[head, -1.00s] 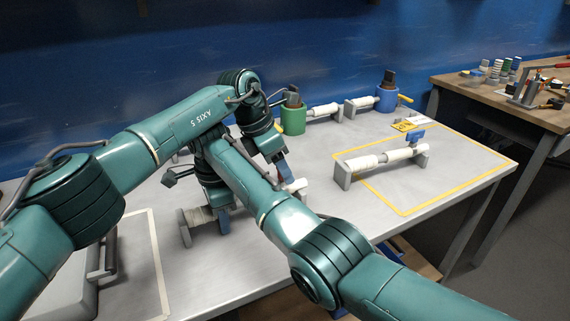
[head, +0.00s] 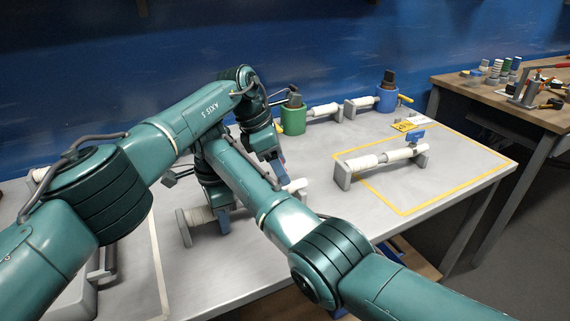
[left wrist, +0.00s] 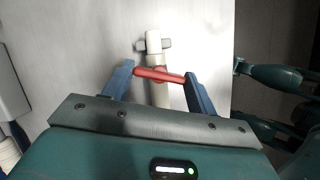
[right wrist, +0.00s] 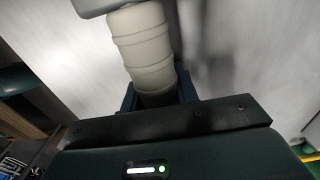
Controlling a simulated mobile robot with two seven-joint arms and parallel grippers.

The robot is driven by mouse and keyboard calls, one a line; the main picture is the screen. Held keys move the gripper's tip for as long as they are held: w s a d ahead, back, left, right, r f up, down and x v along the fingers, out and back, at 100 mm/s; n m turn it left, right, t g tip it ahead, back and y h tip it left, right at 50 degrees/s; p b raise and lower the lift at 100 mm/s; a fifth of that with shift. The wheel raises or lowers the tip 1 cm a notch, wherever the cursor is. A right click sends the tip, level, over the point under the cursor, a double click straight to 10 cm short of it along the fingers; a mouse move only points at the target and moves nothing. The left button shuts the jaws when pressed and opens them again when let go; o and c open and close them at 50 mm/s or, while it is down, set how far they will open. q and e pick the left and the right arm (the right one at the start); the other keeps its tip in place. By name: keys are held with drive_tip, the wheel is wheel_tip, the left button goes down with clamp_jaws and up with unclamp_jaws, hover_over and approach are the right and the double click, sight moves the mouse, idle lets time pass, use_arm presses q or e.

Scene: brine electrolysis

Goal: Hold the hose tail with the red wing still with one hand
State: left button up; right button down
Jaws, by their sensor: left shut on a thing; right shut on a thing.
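In the left wrist view, a red wing (left wrist: 158,74) crosses a white hose piece (left wrist: 153,44) with a grey end. My left gripper (left wrist: 159,80) is shut on the wing, one blue finger at each end. In the right wrist view, my right gripper (right wrist: 158,95) is shut on a ribbed white hose tail (right wrist: 141,48). In the head view, my left gripper (head: 283,176) is beside the white end (head: 297,185), and my right gripper (head: 222,222) is on the ribbed tail (head: 198,217) by a grey stand (head: 183,228). My arms hide the middle of this piece.
A second white hose assembly with a blue wing (head: 414,136) lies on grey stands inside a yellow outline. A green cup (head: 293,120) and a blue cup (head: 387,99) stand along the back. The table (head: 345,245) is bare at the front right. A wooden bench (head: 480,92) stands right.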

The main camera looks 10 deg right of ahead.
use_arm(q)
drive_tip(key=o, duration=1.2)
drive_tip(key=shift+o, duration=0.2)
drive_tip(key=shift+r, duration=0.1)
drive_tip(key=v, duration=1.2)
drive_tip(key=shift+c, duration=0.3)
